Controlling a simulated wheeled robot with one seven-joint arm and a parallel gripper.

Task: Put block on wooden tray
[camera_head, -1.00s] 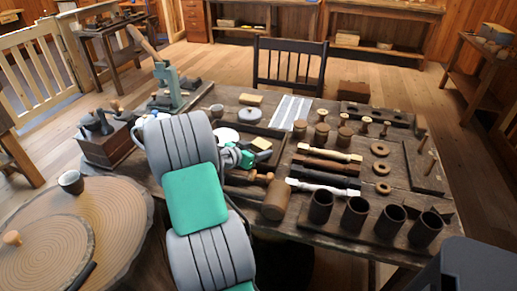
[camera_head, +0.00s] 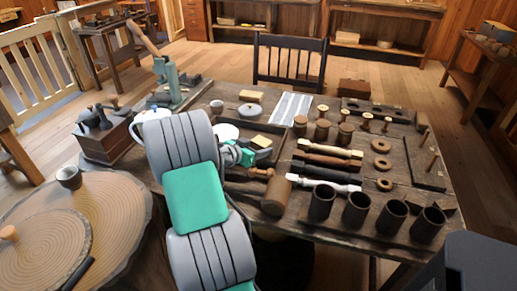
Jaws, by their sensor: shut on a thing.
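A small yellow block (camera_head: 262,141) is at the tip of my gripper (camera_head: 249,152), in the middle of the head view. My gripper appears shut on it; my arm and wrist hide part of the grip. The block is over or inside a dark, low-rimmed wooden tray (camera_head: 279,146) on the workbench. I cannot tell whether the block touches the tray's floor. My arm covers the tray's left and front parts.
A mallet (camera_head: 276,194), pale and dark turned spindles (camera_head: 325,169) and several dark cups (camera_head: 356,208) crowd the right side. A round wooden table (camera_head: 120,215) stands at the left.

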